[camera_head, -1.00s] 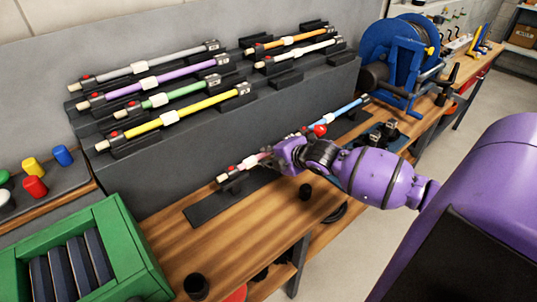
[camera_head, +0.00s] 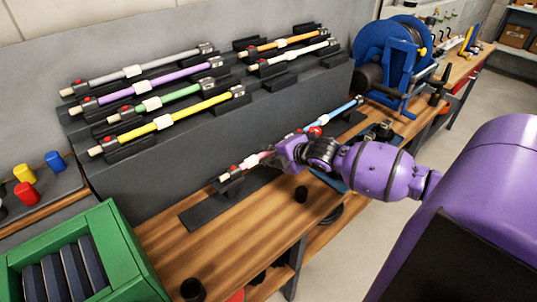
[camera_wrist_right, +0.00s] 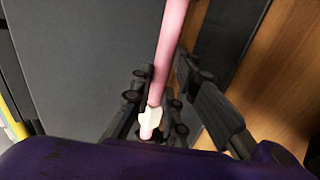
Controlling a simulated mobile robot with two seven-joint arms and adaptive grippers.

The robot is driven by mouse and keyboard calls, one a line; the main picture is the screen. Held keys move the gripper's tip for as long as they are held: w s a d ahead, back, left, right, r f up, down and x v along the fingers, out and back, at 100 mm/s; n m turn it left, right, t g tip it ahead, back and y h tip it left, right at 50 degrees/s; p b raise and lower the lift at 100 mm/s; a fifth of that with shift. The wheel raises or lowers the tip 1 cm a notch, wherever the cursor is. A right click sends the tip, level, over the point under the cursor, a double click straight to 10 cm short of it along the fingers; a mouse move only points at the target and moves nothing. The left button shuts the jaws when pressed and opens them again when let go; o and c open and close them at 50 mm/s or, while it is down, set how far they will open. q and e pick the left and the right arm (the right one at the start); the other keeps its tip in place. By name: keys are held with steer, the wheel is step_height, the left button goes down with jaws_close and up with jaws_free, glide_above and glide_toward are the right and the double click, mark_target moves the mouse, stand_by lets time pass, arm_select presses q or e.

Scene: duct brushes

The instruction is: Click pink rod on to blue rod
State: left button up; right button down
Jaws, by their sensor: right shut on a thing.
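The pink rod (camera_head: 250,162) lies low above the dark rack base on the bench, with a red button and a white end at its left. My right gripper (camera_head: 283,154) is shut on it, near its right part. In the right wrist view the pink rod (camera_wrist_right: 168,50) runs up from between the fingers (camera_wrist_right: 165,95), with a white collar near the palm. The blue rod (camera_head: 341,112) lies further right, roughly in line, with a red ball at its near end. My gripper partly hides the space between the rods, so I cannot tell whether they touch. My left gripper is out of view.
Grey, purple, green, yellow, orange and white rods rest on the stepped grey rack (camera_head: 215,135) behind. A blue reel (camera_head: 390,60) stands at the back right. A green crate (camera_head: 118,255) is front left.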

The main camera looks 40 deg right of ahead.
steer(key=c, duration=1.6)
jaws_free()
steer(key=shift+a, duration=0.1)
steer(key=shift+s, duration=0.1)
steer(key=v, duration=1.2)
